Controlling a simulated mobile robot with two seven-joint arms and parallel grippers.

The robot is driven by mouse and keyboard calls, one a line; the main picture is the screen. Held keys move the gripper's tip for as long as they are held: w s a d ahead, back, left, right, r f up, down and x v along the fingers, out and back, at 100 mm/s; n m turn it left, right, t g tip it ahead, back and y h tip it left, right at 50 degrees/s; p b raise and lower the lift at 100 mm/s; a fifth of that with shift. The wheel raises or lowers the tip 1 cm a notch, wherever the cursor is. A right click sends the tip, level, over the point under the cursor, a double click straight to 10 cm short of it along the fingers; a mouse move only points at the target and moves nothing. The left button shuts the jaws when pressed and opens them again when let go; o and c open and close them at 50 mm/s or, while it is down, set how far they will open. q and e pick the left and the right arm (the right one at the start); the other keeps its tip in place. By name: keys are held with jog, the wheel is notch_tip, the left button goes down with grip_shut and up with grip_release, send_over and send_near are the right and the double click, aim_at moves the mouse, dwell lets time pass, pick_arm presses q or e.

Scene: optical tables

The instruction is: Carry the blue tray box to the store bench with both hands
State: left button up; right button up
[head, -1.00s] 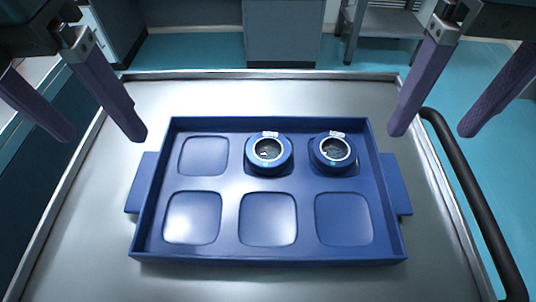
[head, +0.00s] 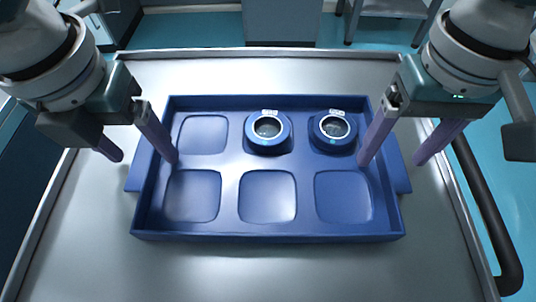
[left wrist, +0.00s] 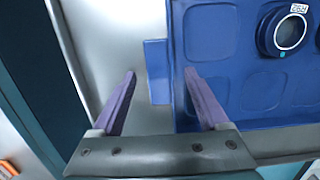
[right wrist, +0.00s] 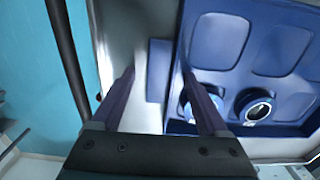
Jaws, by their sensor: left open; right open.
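The blue tray box (head: 268,237) lies flat on a metal-topped cart or table, with a flat handle tab on its left and right sides. It has several square recesses. Two round blue pieces with dark glass centres sit in the back middle and back right recesses. My left gripper (head: 142,156) is open above the tray's left side, its fingers on either side of the left wall and left handle (left wrist: 157,72). My right gripper (head: 392,162) is open over the right side, its fingers likewise either side of the right handle (right wrist: 158,70). Whether any finger touches the tray is unclear.
The metal table top (head: 262,276) is bare around the tray. A black rail (head: 487,215) runs along the table's right side. Cabinets (head: 283,22) and a grey stand (head: 392,10) are beyond, across the teal floor.

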pick_arm(q)
grip_shut()
pick_arm(e)
grip_shut()
dwell(0.4)
